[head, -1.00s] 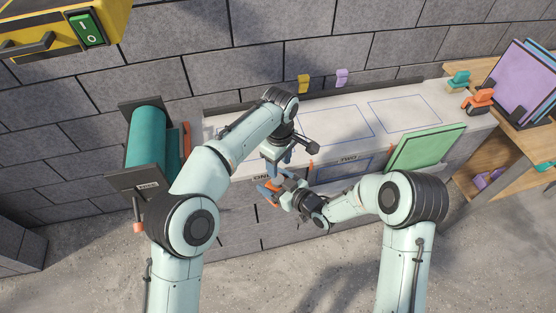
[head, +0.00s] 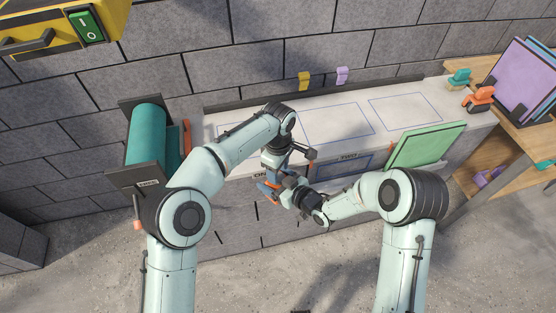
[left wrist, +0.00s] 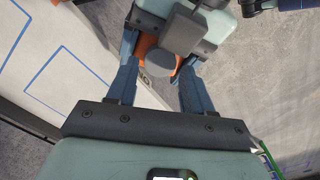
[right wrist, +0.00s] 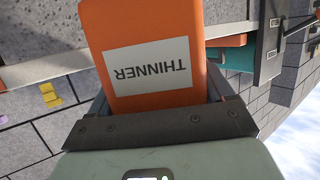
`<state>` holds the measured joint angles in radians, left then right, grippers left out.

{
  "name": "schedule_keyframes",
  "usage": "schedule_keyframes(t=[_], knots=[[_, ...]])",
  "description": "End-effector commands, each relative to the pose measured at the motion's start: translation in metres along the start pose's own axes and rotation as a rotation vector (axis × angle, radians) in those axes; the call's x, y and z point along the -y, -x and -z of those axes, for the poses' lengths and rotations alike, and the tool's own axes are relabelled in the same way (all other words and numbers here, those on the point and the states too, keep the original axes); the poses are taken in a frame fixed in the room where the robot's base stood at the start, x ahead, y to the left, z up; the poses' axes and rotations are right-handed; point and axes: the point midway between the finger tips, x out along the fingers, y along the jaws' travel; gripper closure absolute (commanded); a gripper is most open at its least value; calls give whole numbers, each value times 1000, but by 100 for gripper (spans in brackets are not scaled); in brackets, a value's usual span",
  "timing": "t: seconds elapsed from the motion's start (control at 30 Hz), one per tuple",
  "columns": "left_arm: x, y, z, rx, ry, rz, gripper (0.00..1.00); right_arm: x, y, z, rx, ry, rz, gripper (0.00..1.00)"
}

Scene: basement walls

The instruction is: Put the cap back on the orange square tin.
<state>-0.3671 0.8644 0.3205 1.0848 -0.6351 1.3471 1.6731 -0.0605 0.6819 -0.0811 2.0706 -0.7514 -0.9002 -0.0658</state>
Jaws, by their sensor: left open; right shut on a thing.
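The orange square tin (right wrist: 150,60), labelled THINNER, is held between the fingers of my right gripper (head: 275,190). In the left wrist view, a strip of the tin (left wrist: 146,46) shows behind a round grey cap (left wrist: 160,63). The cap lies over the tin between the fingers of my left gripper (left wrist: 160,55). My left gripper is open, with a finger on either side of the cap. I cannot tell whether the cap is seated. In the head view, the two grippers meet in front of the bench and hide most of the tin.
A pale bench (head: 400,112) with blue outlined areas stands behind the grippers. A green panel (head: 428,146) leans at its right front. A teal roll (head: 147,140) in a dark holder is at left. Open floor (head: 330,255) lies in front.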

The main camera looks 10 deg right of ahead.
Motion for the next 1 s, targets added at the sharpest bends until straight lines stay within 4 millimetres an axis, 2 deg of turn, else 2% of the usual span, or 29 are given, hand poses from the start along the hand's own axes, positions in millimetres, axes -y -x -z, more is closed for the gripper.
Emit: schedule_keyframes(t=[0.2,0.5,0.53,0.67,0.87,1.0], knots=[[0,-19,0,0,-1,1,49,0,0,2,-4,1,0,100],[0,-21,0,0,-1,0,49,0,0,2,-4,1,0,100],[0,-21,0,0,-1,0,52,0,0,2,-4,1,0,100],[0,-21,0,0,-1,0,94,0,0,2,-4,1,0,100],[0,-21,0,0,-9,0,96,0,0,2,-4,1,0,100],[0,-21,0,-1,-149,-1,96,0,0,2,-4,1,0,100]])
